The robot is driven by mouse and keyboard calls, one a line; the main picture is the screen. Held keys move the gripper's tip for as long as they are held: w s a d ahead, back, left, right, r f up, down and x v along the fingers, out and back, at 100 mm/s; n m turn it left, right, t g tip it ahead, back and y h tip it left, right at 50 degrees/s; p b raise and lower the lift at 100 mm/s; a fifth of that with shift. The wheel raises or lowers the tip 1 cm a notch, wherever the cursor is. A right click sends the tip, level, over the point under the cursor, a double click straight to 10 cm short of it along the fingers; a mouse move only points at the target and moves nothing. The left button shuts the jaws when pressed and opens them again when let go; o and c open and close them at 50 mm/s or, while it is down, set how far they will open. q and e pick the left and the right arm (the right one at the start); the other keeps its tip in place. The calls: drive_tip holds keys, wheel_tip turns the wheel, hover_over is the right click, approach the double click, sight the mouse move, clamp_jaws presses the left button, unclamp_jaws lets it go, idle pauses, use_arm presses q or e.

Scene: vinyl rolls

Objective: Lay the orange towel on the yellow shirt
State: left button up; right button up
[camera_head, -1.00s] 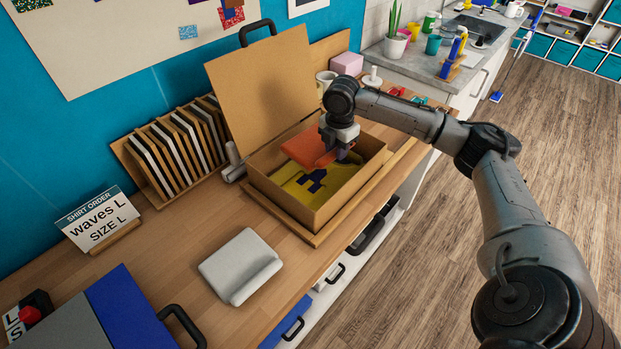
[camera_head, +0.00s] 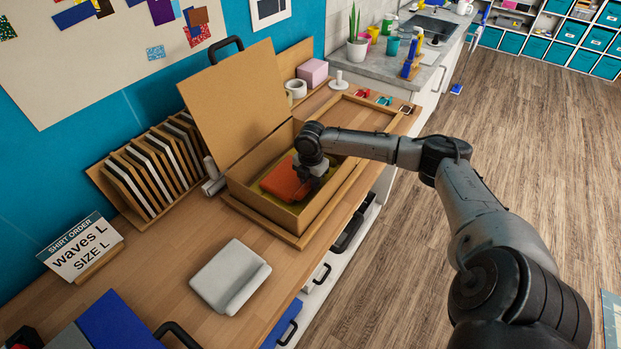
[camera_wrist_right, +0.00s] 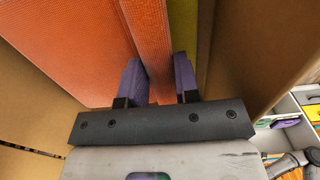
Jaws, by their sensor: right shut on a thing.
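The folded orange towel (camera_head: 287,182) is inside the open cardboard box, over the yellow shirt (camera_head: 262,189). Only edges of the yellow shirt show around it. My right gripper (camera_head: 312,186) reaches into the box and is shut on the towel's edge. In the right wrist view the towel (camera_wrist_right: 75,50) fills the left side, and a fold of it lies between the purple fingers of the gripper (camera_wrist_right: 160,82). A strip of yellow shirt (camera_wrist_right: 206,40) shows beside it. I cannot tell whether the towel rests fully on the shirt. My left gripper is out of view.
The cardboard box (camera_head: 325,208) has its lid (camera_head: 238,100) raised behind. A folded white cloth (camera_head: 230,277) lies on the wooden table in front. A rack of boards (camera_head: 150,165) and a shirt order sign (camera_head: 80,247) stand at left.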

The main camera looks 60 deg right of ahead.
drive_tip(key=shift+f, duration=0.2)
drive_tip(key=o, duration=0.9)
drive_tip(key=shift+o, duration=0.2)
drive_tip(key=shift+r, duration=0.25)
wheel_tip(320, 180, up, 12)
drive_tip(key=b, duration=0.2)
drive_tip(key=shift+f, duration=0.15)
